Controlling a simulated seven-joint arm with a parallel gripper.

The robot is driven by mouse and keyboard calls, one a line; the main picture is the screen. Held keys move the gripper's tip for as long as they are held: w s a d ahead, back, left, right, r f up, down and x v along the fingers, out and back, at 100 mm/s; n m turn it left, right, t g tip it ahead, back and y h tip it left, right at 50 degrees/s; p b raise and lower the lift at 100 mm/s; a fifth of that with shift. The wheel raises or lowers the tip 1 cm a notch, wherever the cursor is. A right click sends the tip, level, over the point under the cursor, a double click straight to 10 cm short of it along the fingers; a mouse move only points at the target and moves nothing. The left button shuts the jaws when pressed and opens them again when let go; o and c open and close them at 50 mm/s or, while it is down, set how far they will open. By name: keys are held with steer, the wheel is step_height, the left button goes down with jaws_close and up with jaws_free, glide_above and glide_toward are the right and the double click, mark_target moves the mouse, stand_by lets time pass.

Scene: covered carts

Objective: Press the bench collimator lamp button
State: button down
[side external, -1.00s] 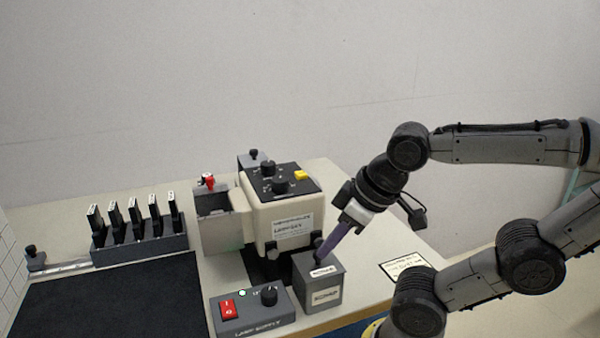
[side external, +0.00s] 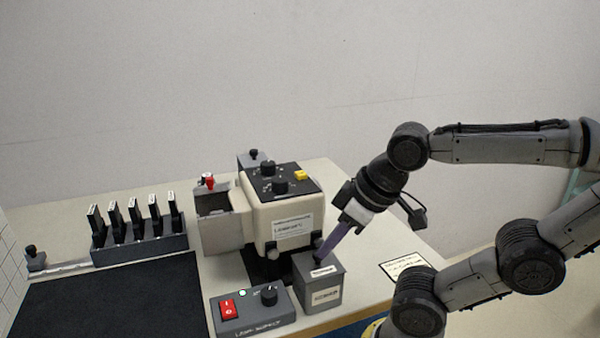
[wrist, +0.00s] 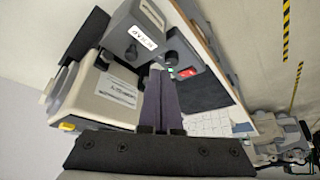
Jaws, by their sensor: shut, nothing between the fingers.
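A beige lamp housing (side external: 284,220) stands on the bench, with a black top plate carrying knobs and a yellow button (side external: 302,175). The yellow button also shows in the wrist view (wrist: 67,127). A grey lamp supply box (side external: 255,322) at the front has a red rocker switch (side external: 228,309), a black knob (side external: 269,295) and a small indicator (side external: 242,293) with a green tint. My gripper (side external: 320,260) is shut and empty. Its purple fingers point down at the top of a small grey labelled box (side external: 318,293). I cannot tell whether they touch it. The fingers also show in the wrist view (wrist: 158,72).
A rack (side external: 140,250) with several dark slides stands at the left, behind a black mat (side external: 110,305). A red-topped part (side external: 209,182) sits on the housing's left side. A paper note (side external: 400,266) lies right of the grey box, near the bench edge.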

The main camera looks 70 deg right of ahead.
step_height(320, 180, up, 2)
steer(key=w+a, duration=0.1)
step_height(320, 180, up, 15)
steer(key=m+t+h, duration=0.1)
steer(key=m+t, duration=0.2)
steer(key=m, duration=0.8)
glide_above(305, 175)
steer(key=shift+d+f, duration=0.1)
steer(key=shift+f, duration=0.1)
steer(key=shift+f, duration=4.45)
